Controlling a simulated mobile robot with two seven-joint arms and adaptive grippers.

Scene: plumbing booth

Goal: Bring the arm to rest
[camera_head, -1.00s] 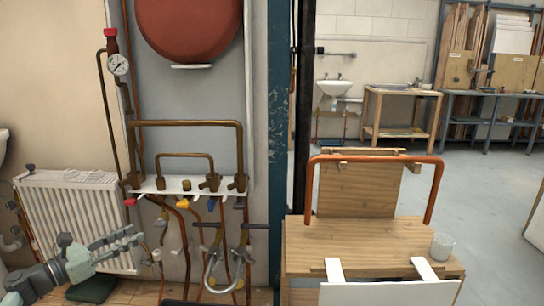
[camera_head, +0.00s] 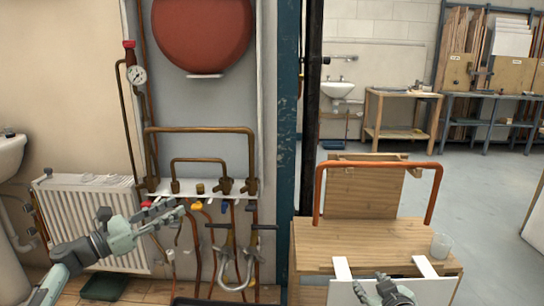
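My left arm comes in from the lower left. Its gripper (camera_head: 176,210) is in front of the lower pipework, just below the left part of the white valve plate. Whether it touches a pipe, and whether its fingers are apart, I cannot tell. No held object is clear in it. My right gripper (camera_head: 372,286) shows at the bottom edge, in front of the white panel of the wooden bench. Most of the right arm is out of view, and the finger opening is unclear.
A white radiator (camera_head: 88,215) stands behind my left arm. Copper pipes (camera_head: 200,130) and a red vessel (camera_head: 202,35) are on the wall panel. The wooden bench (camera_head: 350,240) carries an orange pipe frame (camera_head: 380,163) and a clear cup (camera_head: 441,245). Open floor lies at right.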

